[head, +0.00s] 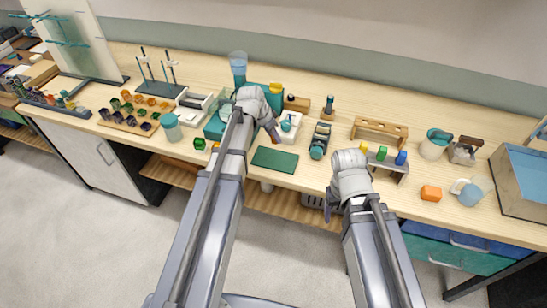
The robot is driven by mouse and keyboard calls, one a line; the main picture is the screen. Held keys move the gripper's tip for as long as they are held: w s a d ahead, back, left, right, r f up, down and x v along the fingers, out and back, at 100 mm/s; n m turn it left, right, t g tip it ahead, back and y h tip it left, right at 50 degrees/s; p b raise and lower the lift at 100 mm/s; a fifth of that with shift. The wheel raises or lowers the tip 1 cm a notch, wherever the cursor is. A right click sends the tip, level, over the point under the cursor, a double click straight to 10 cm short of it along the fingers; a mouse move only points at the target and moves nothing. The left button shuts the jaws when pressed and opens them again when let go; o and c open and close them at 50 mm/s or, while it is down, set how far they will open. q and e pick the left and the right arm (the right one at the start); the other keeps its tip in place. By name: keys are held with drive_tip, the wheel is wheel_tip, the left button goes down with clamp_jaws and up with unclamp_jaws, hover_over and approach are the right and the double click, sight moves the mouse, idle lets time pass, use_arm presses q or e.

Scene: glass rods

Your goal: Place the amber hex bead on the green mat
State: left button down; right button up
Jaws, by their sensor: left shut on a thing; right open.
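The green mat (275,159) lies flat and bare near the front edge of the bench, in the middle of the head view. My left gripper (274,131) is above the bench just behind the mat, pointing down and to the right. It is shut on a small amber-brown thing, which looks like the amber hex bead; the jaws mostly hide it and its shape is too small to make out. My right gripper (331,207) is open and empty, in front of the bench edge and to the right of the mat.
A white tray with a teal flask (287,125) stands just behind the mat. A dark stand with a teal roll (317,152) is to its right. A green cube (199,143) is left.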

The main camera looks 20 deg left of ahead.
sight(272, 142)
use_arm(q)
wheel_tip(272, 142, down, 6)
drive_tip(key=b, duration=0.4)
drive_tip(key=shift+d+r+b, duration=0.1)
drive_tip(key=shift+r+b, duration=0.15)
drive_tip(key=shift+b, duration=0.05)
drive_tip(key=shift+f, duration=0.1)
wheel_tip(272, 142, down, 4)
drive_tip(key=b, duration=0.3)
drive_tip(key=shift+r+b, duration=0.25)
drive_tip(key=shift+b, duration=0.1)
drive_tip(key=shift+f, duration=0.15)
drive_tip(key=c, duration=0.5)
unclamp_jaws()
drive_tip(key=shift+c, duration=0.2)
